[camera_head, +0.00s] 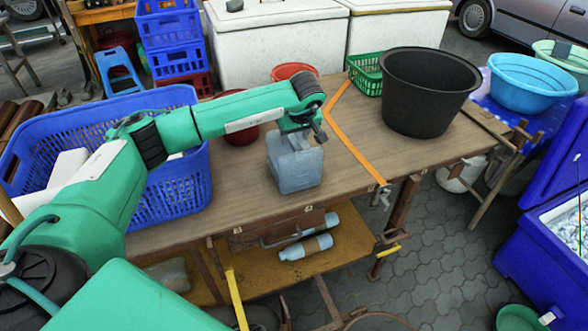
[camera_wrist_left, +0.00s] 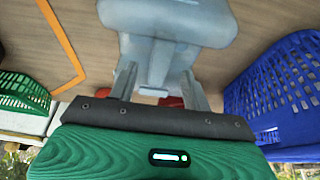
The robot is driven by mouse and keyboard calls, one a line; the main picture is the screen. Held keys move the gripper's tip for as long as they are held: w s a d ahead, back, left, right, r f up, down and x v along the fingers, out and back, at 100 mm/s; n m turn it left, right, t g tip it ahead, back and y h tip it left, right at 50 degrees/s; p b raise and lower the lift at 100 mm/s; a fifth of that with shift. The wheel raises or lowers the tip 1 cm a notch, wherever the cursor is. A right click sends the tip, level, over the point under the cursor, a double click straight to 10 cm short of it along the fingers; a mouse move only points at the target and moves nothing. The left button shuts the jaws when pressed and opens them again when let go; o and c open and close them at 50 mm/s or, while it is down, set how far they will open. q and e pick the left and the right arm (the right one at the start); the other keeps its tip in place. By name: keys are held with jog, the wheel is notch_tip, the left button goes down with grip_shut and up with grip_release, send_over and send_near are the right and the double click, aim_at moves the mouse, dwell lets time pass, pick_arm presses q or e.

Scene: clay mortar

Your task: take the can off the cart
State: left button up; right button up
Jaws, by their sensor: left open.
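The can (camera_head: 295,168) is a grey-blue jerrycan standing upright on the wooden top of the cart (camera_head: 232,200), near its front edge. My left gripper (camera_head: 302,130) is right above the can and points down at its top. In the left wrist view the can (camera_wrist_left: 165,22) fills the upper middle. The two fingers of my left gripper (camera_wrist_left: 160,80) are spread, one on each side of the can's narrow upper part. I cannot tell whether either finger touches it. My right gripper is not in view.
A blue basket (camera_head: 180,190) stands left of the can, with a red bowl (camera_head: 238,128) behind. A black tub (camera_head: 425,92) and green basket (camera_head: 366,74) are to the right, past an orange strip (camera_head: 350,140). Bottles (camera_head: 305,247) lie on the lower shelf.

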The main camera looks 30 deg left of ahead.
aim_at(294, 142)
pick_arm(q)
jog(key=x, duration=0.2)
jog(key=p+x, duration=0.1)
jog(key=x, duration=0.1)
jog(key=shift+s+d, duration=0.15)
jog(key=shift+d, duration=0.1)
jog(key=shift+a+f, duration=0.15)
jog(key=shift+f, duration=0.35)
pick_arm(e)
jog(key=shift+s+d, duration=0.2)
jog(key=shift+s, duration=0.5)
pick_arm(q)
jog(key=c, duration=0.9)
grip_shut()
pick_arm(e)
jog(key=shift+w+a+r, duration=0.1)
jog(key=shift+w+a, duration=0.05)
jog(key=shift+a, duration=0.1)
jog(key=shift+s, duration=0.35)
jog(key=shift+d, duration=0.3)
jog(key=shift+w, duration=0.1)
